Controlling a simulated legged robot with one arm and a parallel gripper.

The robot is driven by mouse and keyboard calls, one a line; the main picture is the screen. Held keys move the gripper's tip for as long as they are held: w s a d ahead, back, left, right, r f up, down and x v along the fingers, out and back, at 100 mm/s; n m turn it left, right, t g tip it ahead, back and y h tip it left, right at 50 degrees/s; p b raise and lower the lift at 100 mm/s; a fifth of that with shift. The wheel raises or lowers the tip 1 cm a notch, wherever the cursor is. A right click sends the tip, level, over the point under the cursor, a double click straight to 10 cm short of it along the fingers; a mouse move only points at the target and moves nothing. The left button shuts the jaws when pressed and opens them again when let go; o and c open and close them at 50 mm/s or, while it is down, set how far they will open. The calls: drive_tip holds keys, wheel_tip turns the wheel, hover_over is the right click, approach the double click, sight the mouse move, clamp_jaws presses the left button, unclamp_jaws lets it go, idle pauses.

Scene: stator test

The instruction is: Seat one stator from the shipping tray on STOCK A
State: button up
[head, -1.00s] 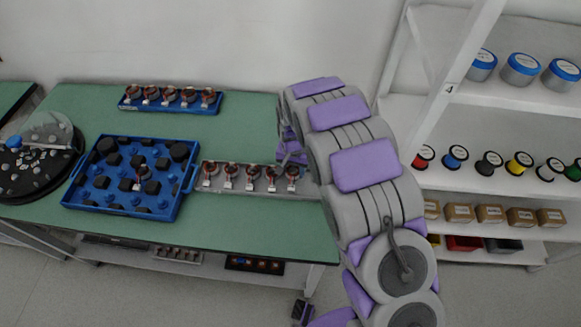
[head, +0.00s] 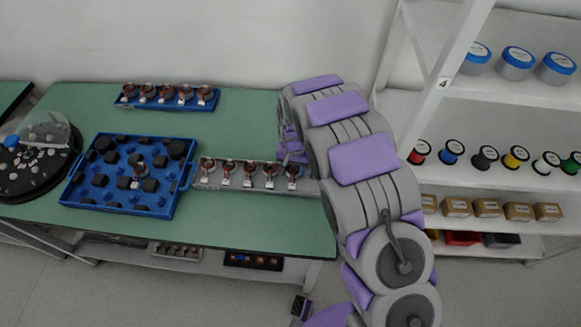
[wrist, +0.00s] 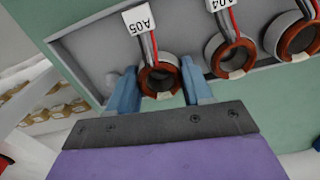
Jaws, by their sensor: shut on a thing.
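In the wrist view the two blue fingers of my gripper (wrist: 158,85) are on either side of a copper-wound stator (wrist: 158,76) tagged A05, shut on it. It is the end one of a row in a grey tray (wrist: 90,50); I cannot tell whether it is lifted. The neighbouring A04 stator (wrist: 230,55) stands beside it. In the head view the grey tray (head: 312,187) holds several tagged stators (head: 227,172). A blue tray (head: 120,207) to the left holds dark pieces and one stator (head: 138,166). No STOCK A label is readable.
A narrow blue rack (head: 125,104) with several stators stands at the back of the green table (head: 240,225). A round black turntable (head: 30,175) is at the far left. A white shelf (head: 500,100) with spools, tubs and boxes is on the right. The front of the table is clear.

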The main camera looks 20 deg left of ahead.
drive_tip(key=shift+d, duration=0.65)
drive_tip(key=shift+a+f, duration=0.15)
drive_tip(key=o, duration=1)
drive_tip(key=shift+o, duration=0.9)
drive_tip(key=shift+d, duration=0.25)
drive_tip(key=shift+a, duration=0.2)
drive_tip(key=shift+r, duration=0.2)
drive_tip(key=shift+d+r+p, duration=0.1)
drive_tip(key=shift+r+p, duration=0.9)
drive_tip(key=shift+r, duration=1.4)
